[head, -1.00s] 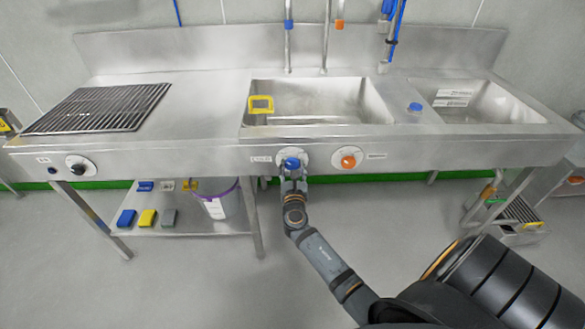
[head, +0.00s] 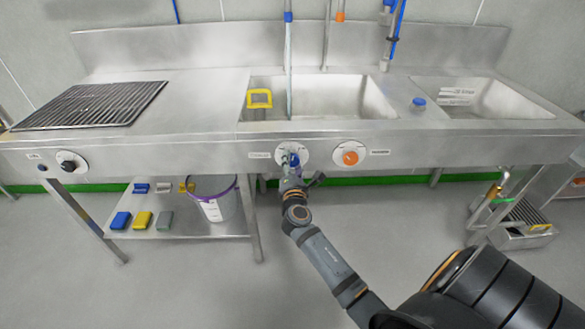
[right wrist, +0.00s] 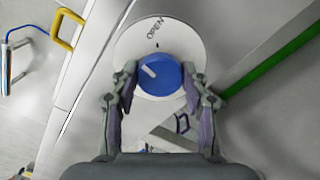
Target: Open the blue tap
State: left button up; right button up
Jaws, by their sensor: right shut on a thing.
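The blue tap knob (head: 295,160) sits on a round white dial on the front panel of the steel sink unit. My right gripper (head: 293,167) is shut on this knob and hides part of it. In the right wrist view the fingers (right wrist: 158,92) hold the blue knob (right wrist: 160,76) from both sides. Its white mark points up and left, and the word OPEN shows on the dial (right wrist: 120,48) above. A pale stream of water (head: 289,75) runs from the blue-tipped spout (head: 288,17) down into the middle basin (head: 335,95). My left gripper is not in view.
An orange knob (head: 350,158) is close on the right. A black knob (head: 68,165) is far left. A bucket (head: 215,205) stands on the lower shelf. The floor in front is clear.

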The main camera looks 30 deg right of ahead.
jog(key=m+b, duration=0.3)
jog(key=m, duration=0.2)
jog(key=shift+f, duration=0.2)
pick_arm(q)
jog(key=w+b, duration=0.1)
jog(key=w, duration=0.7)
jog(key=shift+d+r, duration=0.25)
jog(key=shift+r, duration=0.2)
pick_arm(e)
jog(key=shift+m, duration=1.3)
jog(key=shift+r, duration=0.1)
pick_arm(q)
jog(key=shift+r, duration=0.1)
pick_arm(e)
jog(key=o, duration=1.2)
jog(key=shift+c, duration=0.2)
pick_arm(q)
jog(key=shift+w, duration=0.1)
pick_arm(e)
jog(key=shift+s, duration=0.1)
jog(key=v, duration=0.7)
jog(key=shift+s, duration=0.2)
